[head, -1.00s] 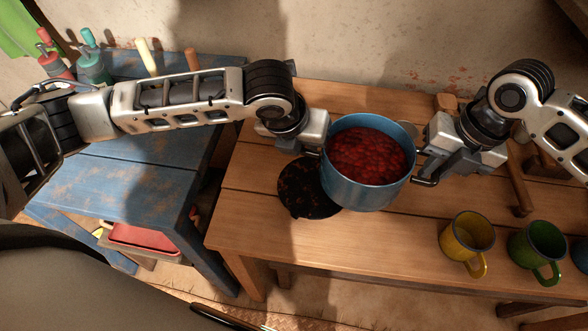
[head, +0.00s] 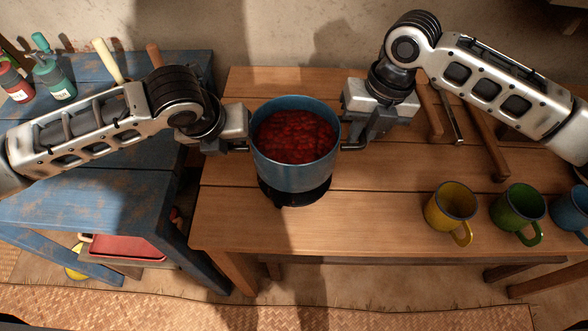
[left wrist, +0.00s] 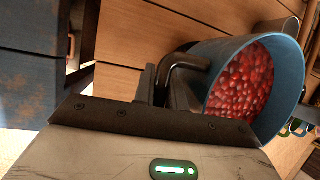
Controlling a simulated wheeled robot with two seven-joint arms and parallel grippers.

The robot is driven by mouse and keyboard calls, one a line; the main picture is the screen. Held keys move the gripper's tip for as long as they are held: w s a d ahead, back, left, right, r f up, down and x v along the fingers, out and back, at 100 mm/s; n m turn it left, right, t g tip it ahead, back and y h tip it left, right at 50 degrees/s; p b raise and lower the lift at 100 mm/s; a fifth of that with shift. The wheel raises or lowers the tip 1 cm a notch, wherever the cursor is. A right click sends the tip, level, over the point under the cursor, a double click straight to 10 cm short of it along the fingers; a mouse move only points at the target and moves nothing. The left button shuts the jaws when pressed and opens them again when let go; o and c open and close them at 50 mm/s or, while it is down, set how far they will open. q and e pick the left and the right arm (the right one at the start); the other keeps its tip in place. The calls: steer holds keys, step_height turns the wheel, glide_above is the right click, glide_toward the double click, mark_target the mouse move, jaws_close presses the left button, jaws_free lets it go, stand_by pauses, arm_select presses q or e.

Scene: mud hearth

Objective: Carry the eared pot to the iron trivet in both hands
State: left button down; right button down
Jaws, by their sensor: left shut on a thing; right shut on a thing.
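The blue eared pot (head: 292,172), filled with red beans or berries, is upright between my two grippers in the head view. The dark, rusty iron trivet (head: 291,197) lies on the wooden table under it, mostly hidden by the pot. I cannot tell whether the pot touches the trivet. My left gripper (head: 243,146) is shut on the pot's left ear. The left wrist view shows the dark ear (left wrist: 182,66) between the jaws beside the pot (left wrist: 285,110). My right gripper (head: 348,143) is shut on the right ear.
Yellow (head: 450,206), green (head: 517,212) and blue (head: 572,208) mugs stand at the right on the wooden table (head: 380,230). Long wooden-handled tools (head: 487,140) lie behind them. A worn blue table (head: 90,205) with bottles (head: 54,78) is at the left.

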arm_select(q)
steer(key=shift+f, duration=0.1)
